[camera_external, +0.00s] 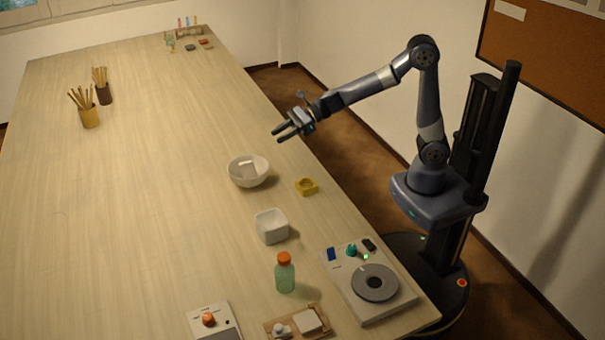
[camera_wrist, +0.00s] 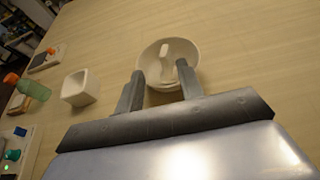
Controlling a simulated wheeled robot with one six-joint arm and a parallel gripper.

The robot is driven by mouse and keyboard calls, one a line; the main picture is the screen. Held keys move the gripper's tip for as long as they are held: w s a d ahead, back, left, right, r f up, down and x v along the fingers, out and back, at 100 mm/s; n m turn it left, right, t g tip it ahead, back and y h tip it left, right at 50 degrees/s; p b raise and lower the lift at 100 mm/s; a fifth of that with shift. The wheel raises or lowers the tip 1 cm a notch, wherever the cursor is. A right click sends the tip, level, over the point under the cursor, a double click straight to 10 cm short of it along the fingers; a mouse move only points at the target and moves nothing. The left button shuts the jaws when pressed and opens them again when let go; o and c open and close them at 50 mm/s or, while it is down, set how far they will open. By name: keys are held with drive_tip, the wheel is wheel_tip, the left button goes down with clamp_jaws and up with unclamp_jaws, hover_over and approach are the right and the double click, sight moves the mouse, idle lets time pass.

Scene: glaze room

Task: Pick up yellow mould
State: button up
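The yellow mould (camera_external: 306,187) is a small block with a hollow in its top. It sits on the table near the right edge, just right of a white bowl (camera_external: 237,177). My gripper (camera_external: 276,135) is open and empty. It is raised above the table, up and left of the mould in the external view, and well apart from it. In the wrist view, the two fingers (camera_wrist: 160,68) are spread, with the white bowl (camera_wrist: 147,57) beyond them. I cannot see the mould in the wrist view.
A white square pot (camera_external: 272,227), a green bottle (camera_external: 285,277) with an orange cap and a device with a round plate (camera_external: 345,297) stand nearer the front. A white piece (camera_external: 247,169) lies in the bowl. The table's middle is clear.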

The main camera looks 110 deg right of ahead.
drive_tip(key=o, duration=0.9)
drive_tip(key=shift+o, duration=0.2)
